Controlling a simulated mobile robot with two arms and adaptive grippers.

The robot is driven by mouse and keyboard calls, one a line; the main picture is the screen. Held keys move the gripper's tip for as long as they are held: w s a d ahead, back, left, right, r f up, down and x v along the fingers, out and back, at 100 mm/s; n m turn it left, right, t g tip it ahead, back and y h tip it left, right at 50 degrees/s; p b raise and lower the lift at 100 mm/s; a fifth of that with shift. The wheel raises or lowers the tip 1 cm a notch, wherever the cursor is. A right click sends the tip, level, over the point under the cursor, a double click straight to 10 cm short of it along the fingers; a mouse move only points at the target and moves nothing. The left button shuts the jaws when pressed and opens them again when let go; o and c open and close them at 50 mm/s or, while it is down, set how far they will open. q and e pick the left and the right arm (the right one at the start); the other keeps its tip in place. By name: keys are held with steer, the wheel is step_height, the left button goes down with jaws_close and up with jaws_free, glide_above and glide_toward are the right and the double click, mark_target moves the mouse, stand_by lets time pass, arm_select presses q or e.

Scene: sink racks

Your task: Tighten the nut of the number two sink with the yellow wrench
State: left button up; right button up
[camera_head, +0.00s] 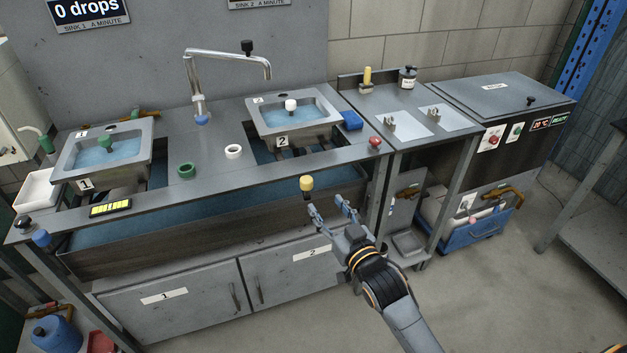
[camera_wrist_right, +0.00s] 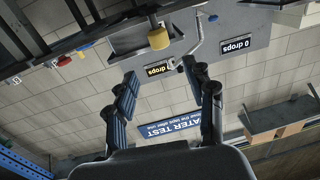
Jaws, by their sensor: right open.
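The number two sink (camera_head: 282,127) is a grey basin of blue water with a white knob in it, set in the bench. Its nut cannot be told apart under the basin. No wrench shape is clear. A yellow knob-like end (camera_head: 306,183) stands at the bench's front edge, and it also shows in the right wrist view (camera_wrist_right: 158,39). My right gripper (camera_head: 331,207) is open and empty, just below and right of this yellow end, apart from it. It also shows in the right wrist view (camera_wrist_right: 166,82). My left gripper is out of view.
Sink one (camera_head: 102,153) is at the left. A green ring (camera_head: 187,171) and white ring (camera_head: 233,152) lie between the sinks. A red knob (camera_head: 375,142) is right of my gripper. A yellow-handled item (camera_head: 367,76) stands on the side table. Floor in front is clear.

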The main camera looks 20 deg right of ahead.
mark_target(309, 184)
steer(key=w, duration=0.3)
steer(key=w+a, duration=0.1)
steer(key=w, duration=0.7)
steer(key=shift+w+a+p, duration=0.25)
steer(key=shift+a+p, duration=0.05)
steer(key=shift+c, duration=0.4)
jaws_close()
